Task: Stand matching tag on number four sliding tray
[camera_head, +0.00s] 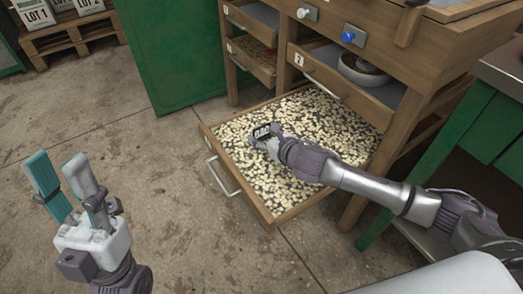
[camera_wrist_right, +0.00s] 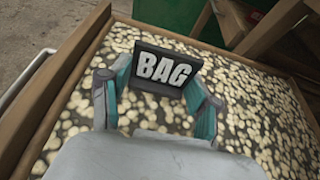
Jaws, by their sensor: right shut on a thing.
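A dark tag with white letters reading BAG (camera_wrist_right: 166,68) is held upright between the fingertips of my right gripper (camera_wrist_right: 158,90). The tag also shows small in the head view (camera_head: 262,131). My right gripper (camera_head: 266,141) is shut on it, over the front left part of a pulled-out wooden sliding tray (camera_head: 236,181) full of pale beans. I cannot tell whether the tag touches the beans. No number is readable on this tray's front. My left gripper (camera_head: 60,165) is open and empty, above the floor left of the tray.
The wooden cabinet has upper trays, one marked 2 (camera_head: 299,60) holding a bowl (camera_head: 363,70). A blue knob (camera_head: 348,37) and a white knob (camera_head: 307,13) sit above. A green panel (camera_head: 170,50) stands behind left. LOT boxes (camera_head: 37,15) rest on a pallet. Floor at left is clear.

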